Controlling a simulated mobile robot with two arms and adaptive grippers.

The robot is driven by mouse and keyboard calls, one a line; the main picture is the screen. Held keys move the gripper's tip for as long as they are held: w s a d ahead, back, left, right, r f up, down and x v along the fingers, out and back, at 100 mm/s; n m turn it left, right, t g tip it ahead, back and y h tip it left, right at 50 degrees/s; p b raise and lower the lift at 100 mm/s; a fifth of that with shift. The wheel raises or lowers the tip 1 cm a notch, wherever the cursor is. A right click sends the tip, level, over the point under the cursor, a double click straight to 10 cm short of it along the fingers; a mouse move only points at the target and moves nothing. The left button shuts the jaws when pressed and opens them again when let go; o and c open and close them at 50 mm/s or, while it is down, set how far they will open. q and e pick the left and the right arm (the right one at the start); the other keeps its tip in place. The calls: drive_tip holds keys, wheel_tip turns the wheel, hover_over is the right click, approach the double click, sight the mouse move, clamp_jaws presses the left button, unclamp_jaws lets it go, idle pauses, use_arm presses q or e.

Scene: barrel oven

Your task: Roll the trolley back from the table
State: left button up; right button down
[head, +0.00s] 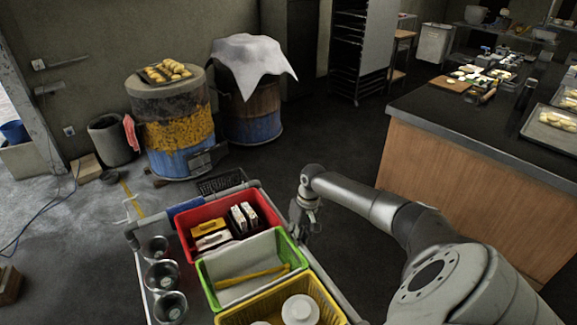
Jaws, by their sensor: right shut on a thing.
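The trolley (326,281) stands at the lower middle of the head view, with a grey frame. It carries a red bin (182,228), a green bin (206,281) and a yellow bin (335,308), with several metal cups (161,274) along its left side. The table (470,190), a counter with a dark top and wooden front, stands to the right, with dark floor between it and the trolley. My right gripper (301,229) is shut on the trolley's right side rail; its fingertips are partly hard to make out. My left gripper is not in view.
A barrel oven (178,135) with rolls on top and a cloth-covered barrel (250,115) stand beyond the trolley. A grey bin (110,140) is beside them. A tall rack (360,50) stands at the back. Floor left of the trolley is mostly clear, with a cable (45,222).

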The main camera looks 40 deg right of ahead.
drive_tip(key=shift+s+d, duration=0.2)
drive_tip(key=shift+d, duration=0.65)
drive_tip(key=c, duration=1.3)
unclamp_jaws()
drive_tip(key=shift+a, duration=0.1)
drive_tip(key=r, duration=0.4)
drive_tip(key=d+r, duration=0.1)
drive_tip(key=r, duration=0.3)
drive_tip(key=d+r, duration=0.1)
drive_tip(key=r, duration=0.3)
drive_tip(key=shift+s+d, duration=0.15)
drive_tip(key=shift+s, duration=0.1)
drive_tip(key=shift+s+f, duration=0.1)
drive_tip(key=shift+f, duration=0.05)
